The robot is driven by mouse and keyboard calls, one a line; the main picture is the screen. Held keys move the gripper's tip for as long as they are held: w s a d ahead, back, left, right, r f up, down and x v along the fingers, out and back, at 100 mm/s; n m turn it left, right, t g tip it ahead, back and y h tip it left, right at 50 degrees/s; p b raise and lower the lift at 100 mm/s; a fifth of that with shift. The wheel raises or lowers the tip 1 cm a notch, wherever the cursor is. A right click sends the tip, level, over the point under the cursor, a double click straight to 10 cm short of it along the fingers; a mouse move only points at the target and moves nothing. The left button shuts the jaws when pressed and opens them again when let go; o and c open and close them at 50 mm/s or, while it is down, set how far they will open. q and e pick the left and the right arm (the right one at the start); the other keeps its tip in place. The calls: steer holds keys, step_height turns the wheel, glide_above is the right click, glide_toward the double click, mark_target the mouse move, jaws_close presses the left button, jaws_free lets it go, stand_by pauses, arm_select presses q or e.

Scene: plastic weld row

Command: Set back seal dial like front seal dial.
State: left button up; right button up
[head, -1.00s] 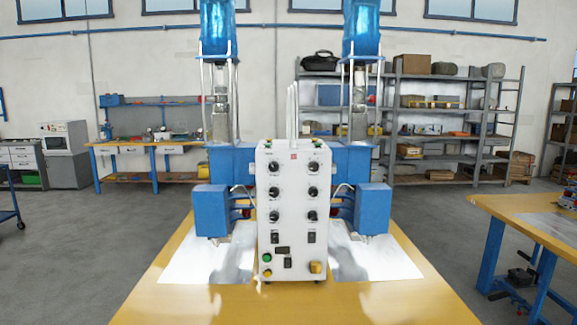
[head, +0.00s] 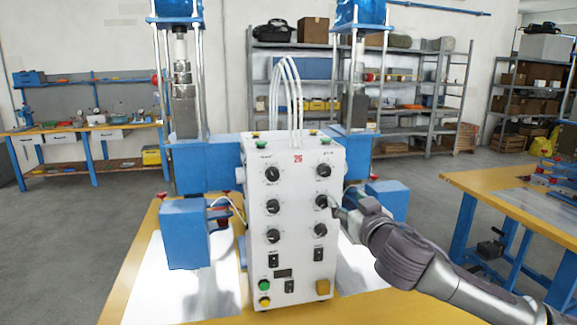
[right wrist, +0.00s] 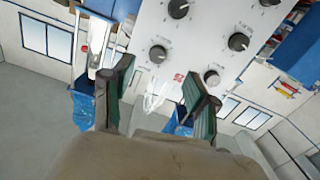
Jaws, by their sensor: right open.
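A white control box (head: 292,255) stands on the yellow table, with two columns of black dials on its face. The left column has a top dial (head: 272,174), a middle dial (head: 272,206) and a bottom dial (head: 272,237). The right column has a top dial (head: 323,170), a middle dial (head: 322,201) and a bottom dial (head: 322,232). Labels are too small to read, so I cannot tell which are the seal dials. My right gripper (head: 337,207) is close beside the right middle dial; contact is unclear. In the right wrist view its fingers (right wrist: 158,70) are apart and empty.
Blue welding machine parts (head: 185,235) flank the box on both sides. White tubes (head: 285,85) rise from its top. Another yellow bench (head: 500,190) stands at the right.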

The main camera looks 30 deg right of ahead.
steer(key=r, duration=0.1)
steer(key=p, duration=0.3)
glide_toward(326, 174)
steer(key=w, duration=0.2)
steer(key=shift+t, duration=0.3)
steer(key=x, duration=0.2)
steer(key=p+x, duration=0.1)
steer(key=x, duration=0.1)
steer(key=p+x, duration=0.1)
steer(key=x, duration=0.1)
steer(key=shift+w+d, duration=0.25)
steer(key=shift+d, duration=0.1)
steer(key=shift+w+f, duration=0.1)
steer(key=shift+w, duration=0.2)
steer(key=shift+c, duration=0.9)
jaws_close()
arm_select(q)
steer(key=r, duration=0.2)
steer(key=s+r, duration=0.1)
steer(key=r, duration=0.2)
steer(key=shift+s+r, duration=0.1)
steer(key=shift+s, duration=0.05)
arm_select(e)
steer(key=shift+f, duration=0.1)
